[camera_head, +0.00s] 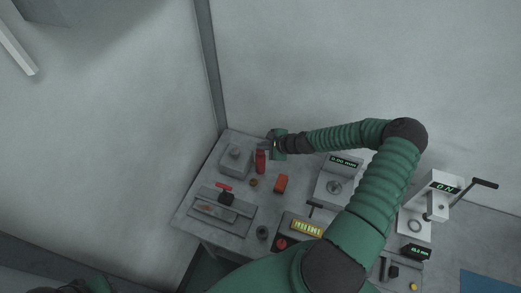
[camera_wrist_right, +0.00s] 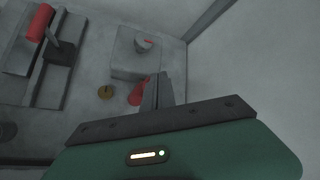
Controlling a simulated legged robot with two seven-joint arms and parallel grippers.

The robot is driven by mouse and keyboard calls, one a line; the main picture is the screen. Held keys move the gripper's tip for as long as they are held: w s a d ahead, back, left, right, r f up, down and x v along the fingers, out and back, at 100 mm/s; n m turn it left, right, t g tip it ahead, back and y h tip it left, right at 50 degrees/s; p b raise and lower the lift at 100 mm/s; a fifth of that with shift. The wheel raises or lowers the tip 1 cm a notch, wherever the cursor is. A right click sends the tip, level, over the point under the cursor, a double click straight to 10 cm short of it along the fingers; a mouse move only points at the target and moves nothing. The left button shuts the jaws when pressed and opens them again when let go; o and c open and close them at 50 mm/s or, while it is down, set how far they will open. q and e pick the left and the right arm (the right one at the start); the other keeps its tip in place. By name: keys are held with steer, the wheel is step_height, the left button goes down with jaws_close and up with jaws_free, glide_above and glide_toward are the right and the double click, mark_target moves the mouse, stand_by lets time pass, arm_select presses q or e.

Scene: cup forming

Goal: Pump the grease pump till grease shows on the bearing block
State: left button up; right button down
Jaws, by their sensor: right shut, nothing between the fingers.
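A red upright cylinder (camera_head: 261,160), which looks like the grease pump, stands near the back of the bench. In the right wrist view its red part (camera_wrist_right: 136,97) shows partly behind my fingers. A grey block with a round boss on top (camera_head: 236,161), which looks like the bearing block, is just left of it; it also shows in the right wrist view (camera_wrist_right: 135,65), with a small red mark on the boss. I cannot make out grease. My right gripper (camera_head: 268,145) is shut and empty, by the top of the red cylinder; its fingers (camera_wrist_right: 160,82) show close up. Contact is unclear.
A red-handled lever (camera_head: 224,187) on a grey fixture, a small brass piece (camera_head: 253,183) and an orange block (camera_head: 281,183) are in front. A 0.00 mm gauge stand (camera_head: 333,185) and a crank machine (camera_head: 437,200) stand right. Walls close off the bench's back and left.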

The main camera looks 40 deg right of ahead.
mark_target(262, 151)
steer(key=shift+f+b, duration=0.9)
steer(key=shift+f, duration=0.3)
stand_by(0.6)
steer(key=shift+r, duration=0.15)
steer(key=shift+r+p, duration=1.35)
steer(key=shift+r, duration=0.15)
steer(key=shift+r+p, duration=0.5)
steer(key=shift+r, duration=0.15)
step_height(262, 151, up, 4)
steer(key=p, duration=0.3)
steer(key=shift+f, duration=0.1)
